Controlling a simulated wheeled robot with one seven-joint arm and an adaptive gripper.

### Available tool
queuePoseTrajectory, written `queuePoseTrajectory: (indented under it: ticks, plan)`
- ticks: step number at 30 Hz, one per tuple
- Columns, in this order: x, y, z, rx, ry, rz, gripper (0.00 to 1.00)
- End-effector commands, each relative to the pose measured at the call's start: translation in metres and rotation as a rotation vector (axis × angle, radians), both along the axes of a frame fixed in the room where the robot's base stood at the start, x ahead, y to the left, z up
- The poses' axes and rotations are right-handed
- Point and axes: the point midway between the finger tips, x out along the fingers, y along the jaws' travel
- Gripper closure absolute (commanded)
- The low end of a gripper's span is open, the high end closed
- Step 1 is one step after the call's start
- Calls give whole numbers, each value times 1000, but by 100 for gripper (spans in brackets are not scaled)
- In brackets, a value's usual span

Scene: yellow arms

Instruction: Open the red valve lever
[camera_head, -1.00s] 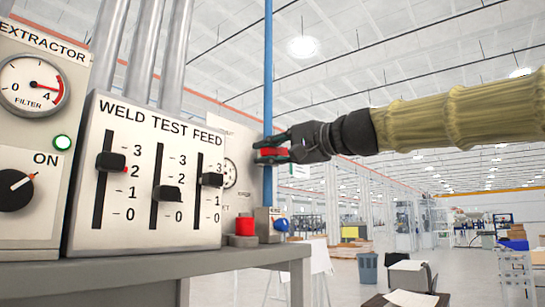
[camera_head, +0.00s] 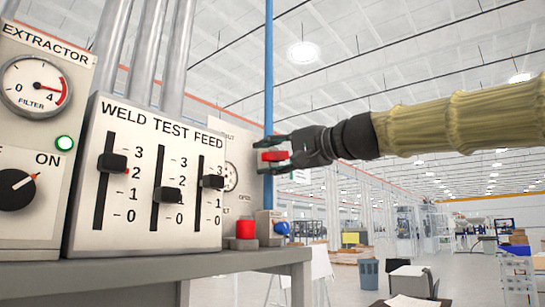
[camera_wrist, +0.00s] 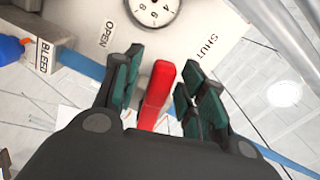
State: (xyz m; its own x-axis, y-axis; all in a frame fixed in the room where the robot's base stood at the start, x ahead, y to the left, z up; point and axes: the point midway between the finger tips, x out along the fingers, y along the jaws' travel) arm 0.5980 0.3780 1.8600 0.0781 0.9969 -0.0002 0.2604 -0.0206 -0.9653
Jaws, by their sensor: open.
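The red valve lever (camera_head: 274,156) is in front of the blue vertical pipe (camera_head: 269,70) in the head view. In the wrist view the red lever (camera_wrist: 158,95) lies between the two fingers, with a gap on each side. Its lower end is hidden behind my gripper body. My gripper (camera_head: 268,155) is open around the lever, one finger above and one below in the head view. The plate (camera_wrist: 187,25) behind shows OPEN on the left and SHUT on the right in the wrist view.
The Weld Test Feed panel (camera_head: 145,225) with sliders stands left of the lever. A red button (camera_head: 246,228) and a blue bleed knob (camera_head: 282,228) sit on the bench (camera_head: 235,262) below. A gauge (camera_wrist: 154,8) is on the plate.

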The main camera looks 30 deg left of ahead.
Motion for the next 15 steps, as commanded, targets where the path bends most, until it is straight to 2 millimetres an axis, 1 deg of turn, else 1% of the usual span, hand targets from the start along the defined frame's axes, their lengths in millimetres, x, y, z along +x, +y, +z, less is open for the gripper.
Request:
queuePoseTrajectory:
  ticks: [5, 15]
  plan:
    - [-1, -17, 0, 1, 0, -1, 59]
    - [-5, -69, 1, 1, 0, -1, 59]
